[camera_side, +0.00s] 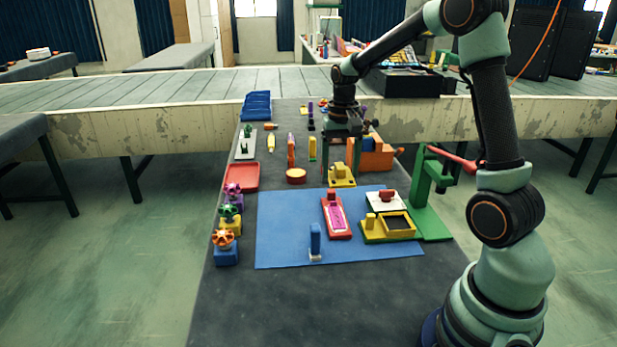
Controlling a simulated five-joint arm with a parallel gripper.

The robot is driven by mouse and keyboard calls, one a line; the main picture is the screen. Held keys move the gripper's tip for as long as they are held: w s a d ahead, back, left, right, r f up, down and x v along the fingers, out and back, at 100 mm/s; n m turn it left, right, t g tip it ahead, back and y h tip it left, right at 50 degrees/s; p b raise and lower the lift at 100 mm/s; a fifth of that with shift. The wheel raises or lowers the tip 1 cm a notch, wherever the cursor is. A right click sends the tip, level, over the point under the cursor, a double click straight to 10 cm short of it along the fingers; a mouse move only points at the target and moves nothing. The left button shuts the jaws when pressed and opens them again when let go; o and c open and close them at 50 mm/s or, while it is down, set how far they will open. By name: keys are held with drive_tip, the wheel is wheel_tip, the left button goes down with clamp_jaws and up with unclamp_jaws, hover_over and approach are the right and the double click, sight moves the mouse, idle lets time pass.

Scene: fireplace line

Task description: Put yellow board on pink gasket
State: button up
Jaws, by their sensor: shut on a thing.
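The yellow board (343,183) is a small yellow piece with dark parts and a raised yellow block, just beyond the far edge of the blue mat. My gripper (340,164) points down from above and is shut on the yellow board. I cannot tell whether the board touches the table or hangs just above it. The pink gasket (337,219) is a long pink strip lying in a red holder (327,203) on the mat. It is nearer the camera than my gripper, and nothing lies on it.
The blue mat (285,235) is bare on its left. A blue upright piece (315,239) stands near its front edge. A yellow tray (370,236) and green stand (424,215) are at the right. A red tray (241,178) and several knobs line the left. An orange box (376,158) stands behind.

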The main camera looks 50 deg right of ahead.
sight(337, 219)
wheel_tip(337, 219, down, 12)
drive_tip(key=shift+r, duration=0.1)
idle(0.4)
drive_tip(key=o, duration=1.3)
drive_tip(key=shift+f, duration=0.2)
drive_tip(key=shift+r, duration=0.15)
wheel_tip(337, 219, up, 12)
drive_tip(key=shift+r, duration=0.1)
drive_tip(key=s+a+r+n+t, duration=0.2)
drive_tip(key=s+a+r+n, duration=0.2)
drive_tip(key=a, duration=0.4)
drive_tip(key=s+a+r+n+t, duration=0.3)
drive_tip(key=s+a+r+n, duration=0.2)
drive_tip(key=a, duration=0.3)
drive_tip(key=shift+s+a+r+t, duration=0.2)
drive_tip(key=shift+s+r+t, duration=0.15)
drive_tip(key=shift+s, duration=0.45)
